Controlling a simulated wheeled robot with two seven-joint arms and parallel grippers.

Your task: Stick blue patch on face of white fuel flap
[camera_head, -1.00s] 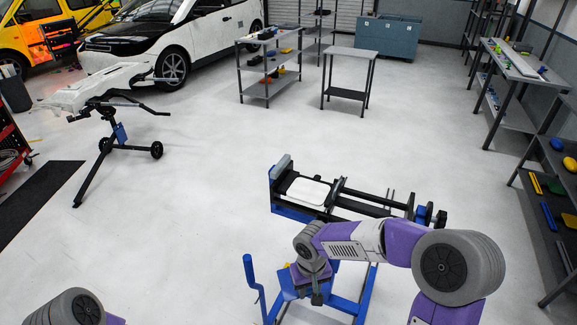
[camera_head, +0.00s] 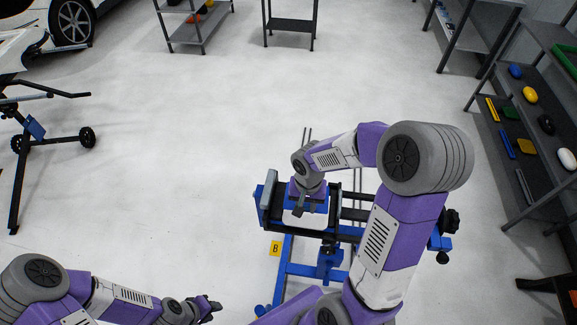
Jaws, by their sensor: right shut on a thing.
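The white fuel flap (camera_head: 307,222) sits in a blue and black clamp stand (camera_head: 265,206) in the middle right of the head view. My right gripper (camera_head: 303,206) is directly above the flap, pointing down, and hides part of it. Its fingers are shut on what appears to be the blue patch (camera_head: 318,207), which shows beside them over the flap. I cannot tell whether the patch touches the flap's face. My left gripper (camera_head: 213,304) is low at the lower left, away from the stand; its jaws are too small to read.
A shelf at the right (camera_head: 520,150) holds coloured tools and blocks. A yellow marker with a B (camera_head: 275,248) is left of the stand's legs. A wheeled stand (camera_head: 30,130) is at the left. The floor between is clear.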

